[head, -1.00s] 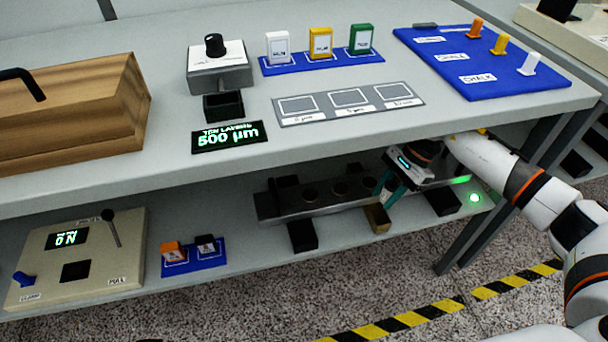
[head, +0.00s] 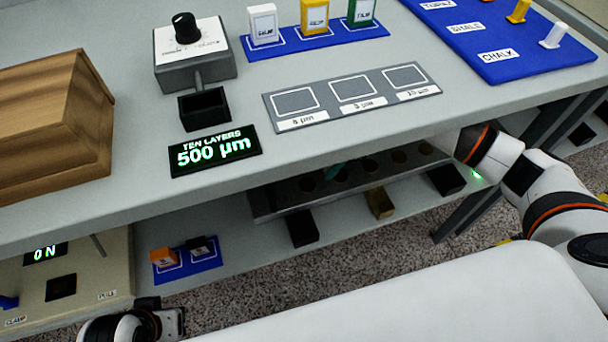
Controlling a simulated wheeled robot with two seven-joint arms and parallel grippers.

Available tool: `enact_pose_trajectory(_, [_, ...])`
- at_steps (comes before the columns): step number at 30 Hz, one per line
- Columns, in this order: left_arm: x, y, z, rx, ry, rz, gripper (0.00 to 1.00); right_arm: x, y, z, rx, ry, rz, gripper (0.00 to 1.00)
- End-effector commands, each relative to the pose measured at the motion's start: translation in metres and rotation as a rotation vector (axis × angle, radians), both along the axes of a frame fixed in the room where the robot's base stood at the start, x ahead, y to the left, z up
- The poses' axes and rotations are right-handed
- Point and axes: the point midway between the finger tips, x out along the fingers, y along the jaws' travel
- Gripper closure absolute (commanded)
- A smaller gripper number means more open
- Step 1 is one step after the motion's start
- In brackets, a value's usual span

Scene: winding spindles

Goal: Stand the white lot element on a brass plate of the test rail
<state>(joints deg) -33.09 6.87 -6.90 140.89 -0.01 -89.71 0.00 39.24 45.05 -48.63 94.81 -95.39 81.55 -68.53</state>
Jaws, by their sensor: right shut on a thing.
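The grey test rail (head: 268,203) lies on the lower shelf, partly hidden by the tabletop edge. Several round dark or brass plates show along its top, one brass plate (head: 398,157) toward the right.
The tabletop (head: 350,130) overhangs the rail closely. A blue mat (head: 200,268) with orange and black blocks and a control box (head: 95,270) are on the lower shelf. A wooden box (head: 55,130), display (head: 215,150) and a blue board with pegs (head: 500,65) stand above.

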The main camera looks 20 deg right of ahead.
Motion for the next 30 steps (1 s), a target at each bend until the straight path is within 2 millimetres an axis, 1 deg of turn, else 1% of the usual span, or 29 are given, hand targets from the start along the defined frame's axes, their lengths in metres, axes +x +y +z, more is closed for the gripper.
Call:
enact_pose_trajectory(1, [0.001, 0.0, -0.001, 0.0, 0.0, 0.0, 0.62, -0.002, 0.009, 0.001, 0.002, -0.001, 0.003, 0.93])
enact_pose_trajectory(3, [0.001, 0.0, -0.002, 0.0, 0.0, 0.0, 0.62, -0.004, 0.018, 0.0, 0.002, 0.0, 0.001, 0.93])
enact_pose_trajectory(8, [0.001, 0.0, -0.002, 0.0, -0.001, 0.0, 0.62, -0.006, 0.027, 0.0, 0.001, 0.0, 0.0, 0.93])
enact_pose_trajectory(11, [0.002, 0.0, -0.002, 0.0, -0.003, 0.0, 0.62, -0.009, 0.038, 0.0, 0.002, -0.001, 0.002, 0.93])
enact_pose_trajectory(15, [0.002, 0.0, -0.004, -0.001, -0.001, 0.0, 0.62, -0.014, 0.062, 0.001, 0.003, -0.001, 0.003, 0.93])
enact_pose_trajectory(16, [0.002, 0.0, -0.006, 0.0, 0.003, 0.0, 0.62, -0.015, 0.064, -0.002, 0.002, 0.0, 0.001, 0.93])
enact_pose_trajectory(17, [0.001, 0.0, -0.008, 0.0, 0.005, 0.0, 0.62, -0.015, 0.062, -0.01, 0.0, 0.003, -0.002, 0.93])
enact_pose_trajectory(19, [0.0, 0.0, 0.001, -0.001, -0.003, 0.0, 0.62, -0.014, 0.061, -0.015, 0.0, 0.002, -0.003, 0.93])
enact_pose_trajectory(25, [0.0, 0.0, 0.004, -0.002, -0.004, 0.001, 0.62, -0.014, 0.061, -0.015, 0.0, 0.0, -0.001, 0.93])
enact_pose_trajectory(29, [0.0, 0.0, -0.001, -0.002, -0.004, 0.001, 0.62, -0.014, 0.06, -0.019, 0.0, 0.0, -0.001, 0.93])
enact_pose_trajectory(30, [-0.001, 0.0, -0.001, -0.002, -0.004, 0.001, 0.62, -0.014, 0.06, -0.019, 0.0, 0.0, -0.001, 0.65])
